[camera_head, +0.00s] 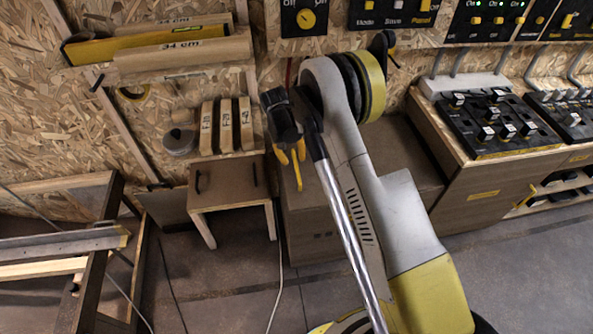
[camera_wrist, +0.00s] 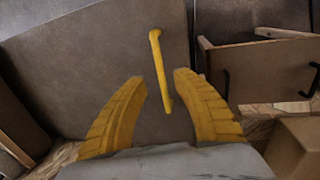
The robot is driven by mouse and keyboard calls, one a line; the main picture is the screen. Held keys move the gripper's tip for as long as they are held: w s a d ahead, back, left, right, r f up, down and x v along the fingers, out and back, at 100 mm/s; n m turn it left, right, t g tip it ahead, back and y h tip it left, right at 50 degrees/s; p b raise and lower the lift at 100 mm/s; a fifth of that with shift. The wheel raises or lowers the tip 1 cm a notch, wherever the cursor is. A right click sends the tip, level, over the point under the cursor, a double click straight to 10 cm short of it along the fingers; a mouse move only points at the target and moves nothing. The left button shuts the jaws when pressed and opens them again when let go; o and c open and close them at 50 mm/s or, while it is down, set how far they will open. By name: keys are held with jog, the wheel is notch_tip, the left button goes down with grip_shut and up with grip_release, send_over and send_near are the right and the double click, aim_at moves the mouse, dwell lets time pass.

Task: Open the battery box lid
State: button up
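A brown box (camera_head: 310,225) stands against the wall, partly hidden behind my arm. In the wrist view its flat brown lid (camera_wrist: 95,65) fills the left and middle, with a slim yellow bar handle (camera_wrist: 160,70) on it. The lid looks closed. My gripper (camera_wrist: 162,82) has its two yellow fingers spread, one on each side of the handle's lower part in the picture. No contact shows, and I cannot tell how far the fingers are from the handle. In the head view my gripper (camera_head: 291,154) is over the box's left part.
A small brown stool-like box (camera_head: 228,185) with black handles stands just left. A wooden frame (camera_head: 60,255) is at far left. A cabinet with a switch panel (camera_head: 492,123) is at right. Wall tools and panels hang behind. Floor (camera_head: 540,260) is clear at lower right.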

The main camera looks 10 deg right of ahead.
aim_at(297, 169)
jog(key=f+b, duration=0.1)
jog(key=f, duration=0.2)
jog(key=d+f+b, duration=0.1)
jog(key=f, duration=0.2)
jog(key=shift+d, duration=0.1)
grip_shut()
